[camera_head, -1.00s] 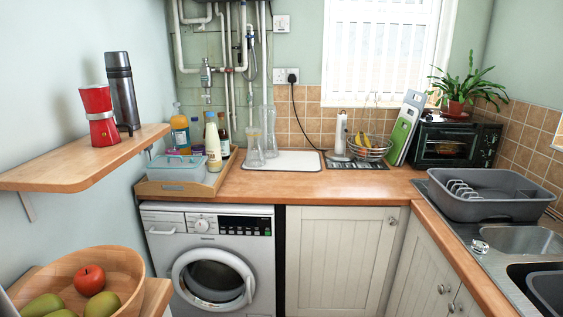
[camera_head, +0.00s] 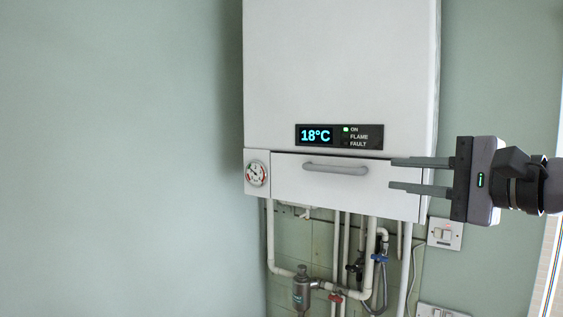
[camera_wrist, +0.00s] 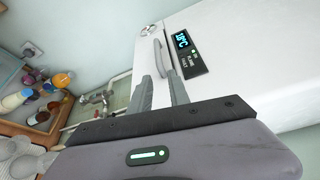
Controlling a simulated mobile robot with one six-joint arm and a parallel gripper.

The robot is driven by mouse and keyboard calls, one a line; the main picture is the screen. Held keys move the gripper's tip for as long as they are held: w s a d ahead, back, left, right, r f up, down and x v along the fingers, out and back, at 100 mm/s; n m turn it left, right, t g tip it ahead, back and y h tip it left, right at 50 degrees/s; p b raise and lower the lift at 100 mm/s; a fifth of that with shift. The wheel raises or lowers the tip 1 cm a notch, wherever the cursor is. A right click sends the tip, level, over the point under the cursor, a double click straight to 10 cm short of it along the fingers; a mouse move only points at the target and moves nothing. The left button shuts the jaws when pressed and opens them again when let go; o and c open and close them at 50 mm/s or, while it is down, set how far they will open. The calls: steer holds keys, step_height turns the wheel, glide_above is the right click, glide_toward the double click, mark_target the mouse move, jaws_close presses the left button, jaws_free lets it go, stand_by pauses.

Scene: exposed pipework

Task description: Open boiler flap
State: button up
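The white boiler (camera_head: 340,65) hangs on the wall in the head view. Its flap (camera_head: 290,180) is the lower front panel, closed flush, with a grey bar handle (camera_head: 336,168) near its top edge. My gripper (camera_head: 405,174) is to the right of the handle, its two fingers apart and pointing left, one above the other. The fingers are empty and a gap separates them from the handle. In the wrist view the fingers (camera_wrist: 160,85) reach toward the handle (camera_wrist: 162,58), with the boiler display (camera_wrist: 185,50) beside it.
A pressure gauge (camera_head: 257,174) sits left of the flap. Below the boiler are white pipes (camera_head: 359,250), valves and a grey filter (camera_head: 301,287). A wall switch (camera_head: 445,233) is at lower right. The left wall is bare.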

steer(key=p, duration=0.2)
glide_toward(337, 169)
steer(key=w+a, duration=0.2)
steer(key=x, duration=0.2)
steer(key=p+x, duration=0.1)
steer(key=x, duration=0.4)
steer(key=shift+w+d+f+p, duration=0.1)
steer(key=shift+w+f+p, duration=0.05)
steer(key=shift+w+p, duration=0.2)
steer(key=shift+w+a, duration=0.35)
steer(key=shift+w, duration=0.1)
steer(key=shift+w+f, duration=0.1)
steer(key=shift+w, duration=0.05)
jaws_close()
